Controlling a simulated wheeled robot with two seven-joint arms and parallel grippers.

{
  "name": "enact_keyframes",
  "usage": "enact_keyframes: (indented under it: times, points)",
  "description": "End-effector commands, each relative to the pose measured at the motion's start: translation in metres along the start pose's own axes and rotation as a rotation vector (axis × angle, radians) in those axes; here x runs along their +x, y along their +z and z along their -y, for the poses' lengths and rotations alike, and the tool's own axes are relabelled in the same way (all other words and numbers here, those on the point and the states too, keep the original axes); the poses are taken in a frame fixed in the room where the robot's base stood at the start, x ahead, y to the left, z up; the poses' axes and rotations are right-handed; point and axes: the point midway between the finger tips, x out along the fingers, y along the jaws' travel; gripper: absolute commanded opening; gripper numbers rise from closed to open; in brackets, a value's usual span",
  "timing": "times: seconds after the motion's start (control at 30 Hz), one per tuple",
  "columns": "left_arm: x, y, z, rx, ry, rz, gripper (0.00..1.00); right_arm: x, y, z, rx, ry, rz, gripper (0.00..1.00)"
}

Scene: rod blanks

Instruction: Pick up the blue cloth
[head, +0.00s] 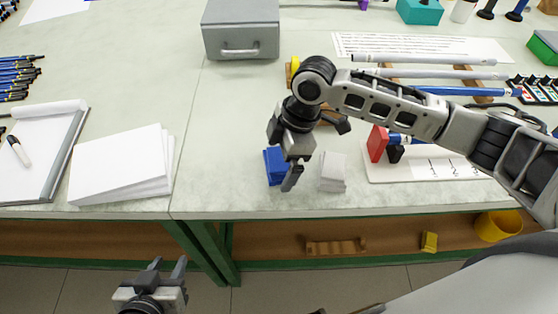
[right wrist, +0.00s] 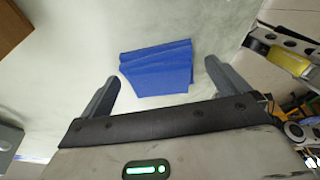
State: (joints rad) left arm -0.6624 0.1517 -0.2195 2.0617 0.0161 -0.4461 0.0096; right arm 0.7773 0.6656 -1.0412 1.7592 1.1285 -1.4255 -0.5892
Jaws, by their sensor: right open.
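The blue cloth (head: 273,167) is a small folded stack lying flat on the table near its front edge. In the right wrist view the blue cloth (right wrist: 157,70) lies between and just ahead of the two fingertips. My right gripper (head: 293,177) is over the cloth and hides part of it in the head view. In the right wrist view my right gripper (right wrist: 163,75) is open with nothing between its fingers. My left gripper (head: 167,266) is low in front of the table, away from the cloth, with its two fingers apart and empty.
A folded white cloth stack (head: 333,171) lies just right of the blue cloth. A grey box (head: 241,28) stands behind. White paper sheets (head: 122,165) lie to the left. A white tray (head: 420,165) and rods (head: 440,75) lie to the right. A shelf (head: 380,238) runs below the tabletop.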

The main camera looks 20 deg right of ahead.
Motion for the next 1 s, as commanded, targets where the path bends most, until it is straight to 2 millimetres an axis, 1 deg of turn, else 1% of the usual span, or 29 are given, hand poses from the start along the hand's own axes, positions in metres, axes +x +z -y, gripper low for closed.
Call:
enact_keyframes:
  times: [0.2,0.23,0.27,0.3,0.37,0.4,0.77,0.87,1.0]
  points:
    - [0.001,0.001,0.000,0.000,0.000,0.003,0.36,0.001,0.000,0.000,-0.001,0.000,0.000,1.00]
    - [0.001,0.001,0.000,0.000,0.000,0.003,0.36,0.001,0.000,0.000,-0.001,0.000,0.000,0.94]
    - [0.001,0.001,0.000,0.000,0.000,0.003,0.36,0.001,0.000,0.000,-0.001,0.000,0.000,0.86]
    - [0.001,0.001,0.000,0.000,0.000,0.003,0.36,0.001,0.000,0.000,-0.001,0.000,0.000,0.75]
    - [0.001,0.001,0.000,0.000,0.000,0.003,0.36,0.001,0.000,0.000,-0.001,0.000,0.000,0.58]
    - [0.001,0.001,0.000,0.000,0.000,0.003,0.36,0.001,0.000,0.000,-0.001,0.000,0.000,0.56]
    - [0.000,0.001,0.000,-0.001,-0.001,0.001,0.36,-0.003,-0.001,-0.001,-0.001,0.002,-0.001,0.56]
    - [0.001,0.001,0.000,-0.001,-0.001,0.000,0.36,-0.010,-0.004,-0.001,-0.003,0.002,-0.002,0.56]
    - [0.001,0.000,0.000,-0.001,0.000,-0.004,0.36,-0.029,-0.009,-0.001,-0.002,0.004,-0.003,0.56]
